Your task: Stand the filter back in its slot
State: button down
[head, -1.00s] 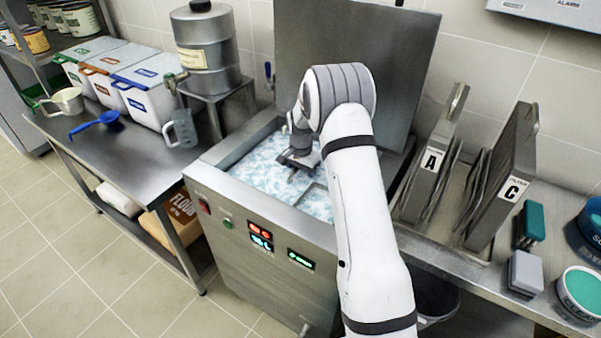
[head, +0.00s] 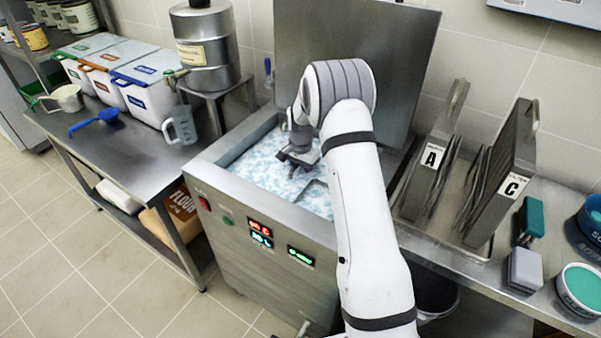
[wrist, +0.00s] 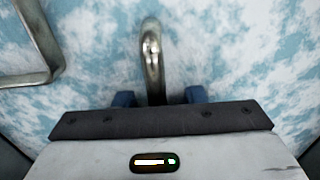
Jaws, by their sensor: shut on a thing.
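My gripper (head: 291,172) is low over the foamy tank, its jaws shut on an upright curved metal handle (wrist: 152,62). In the wrist view the handle stands between the two blue fingertips. I take it as the filter's handle; the filter body is hidden by the foam and my gripper. At the right stands a rack (head: 472,246) with filter A (head: 430,165) and filter C (head: 508,180) upright in it. Between them are thin metal dividers (head: 473,190) and a gap.
A bent metal bar (wrist: 28,78) shows in the foam beside the handle; it also shows in the head view (head: 316,189). The tank's raised lid (head: 350,50) stands behind. A green-topped brush (head: 530,217), grey block (head: 525,268) and tubs (head: 581,288) lie right of the rack.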

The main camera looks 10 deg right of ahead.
jog(key=shift+w+r, duration=0.15)
jog(key=shift+r, duration=0.1)
jog(key=shift+r+p, duration=3.15)
jog(key=shift+r, duration=2.8)
jog(key=shift+r+p, duration=0.35)
jog(key=shift+r, duration=0.2)
notch_tip(320, 180, up, 11)
jog(key=p, duration=0.6)
jog(key=shift+f, duration=0.15)
notch_tip(320, 180, up, 12)
jog(key=p, duration=0.7)
